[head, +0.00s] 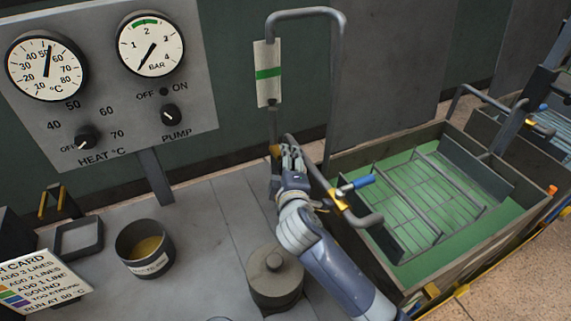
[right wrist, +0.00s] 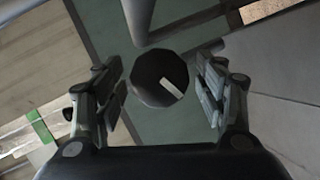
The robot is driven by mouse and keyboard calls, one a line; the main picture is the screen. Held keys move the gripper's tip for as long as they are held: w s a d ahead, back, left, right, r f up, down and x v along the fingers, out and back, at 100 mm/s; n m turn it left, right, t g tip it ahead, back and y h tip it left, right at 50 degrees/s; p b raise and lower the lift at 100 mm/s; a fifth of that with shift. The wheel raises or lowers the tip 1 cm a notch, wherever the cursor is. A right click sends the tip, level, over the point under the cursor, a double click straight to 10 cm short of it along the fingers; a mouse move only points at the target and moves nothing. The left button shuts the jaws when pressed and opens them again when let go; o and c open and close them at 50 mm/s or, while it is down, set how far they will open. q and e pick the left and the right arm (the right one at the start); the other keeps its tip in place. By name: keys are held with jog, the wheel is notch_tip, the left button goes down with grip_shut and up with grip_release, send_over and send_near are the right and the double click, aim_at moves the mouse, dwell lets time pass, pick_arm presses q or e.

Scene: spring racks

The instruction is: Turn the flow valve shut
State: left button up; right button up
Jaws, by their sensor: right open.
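In the right wrist view a dark round valve knob (right wrist: 150,72) with a white pointer mark sits between the spread fingers of my right gripper (right wrist: 160,92). Space shows between the knob and the fingers on both sides. In the head view my right gripper (head: 290,155) is at the lower end of a vertical pipe (head: 273,122), under a white flow gauge (head: 262,92) with a green band. The gripper hides the knob there. My left gripper is not in view.
A green-floored tank (head: 408,270) with a wire rack stands at right. A blue-handled lever (head: 356,185) is close to my right forearm. A lidded pot (head: 275,275) and a cup (head: 145,250) stand on the bench. A dial panel (head: 105,105) is at upper left.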

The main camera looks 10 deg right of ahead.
jog(key=shift+w+f, duration=0.1)
jog(key=shift+w, duration=0.2)
jog(key=c, duration=1.1)
jog(key=shift+r+m+p, duration=0.35)
jog(key=shift+m+p, duration=0.15)
jog(key=shift+p, duration=0.7)
jog(key=shift+d+f+m+g+y+p, duration=0.1)
jog(key=shift+f+m+g+y+p, duration=0.15)
jog(key=shift+m+y+p, duration=0.35)
jog(key=o, duration=1.1)
jog(key=shift+s, duration=0.1)
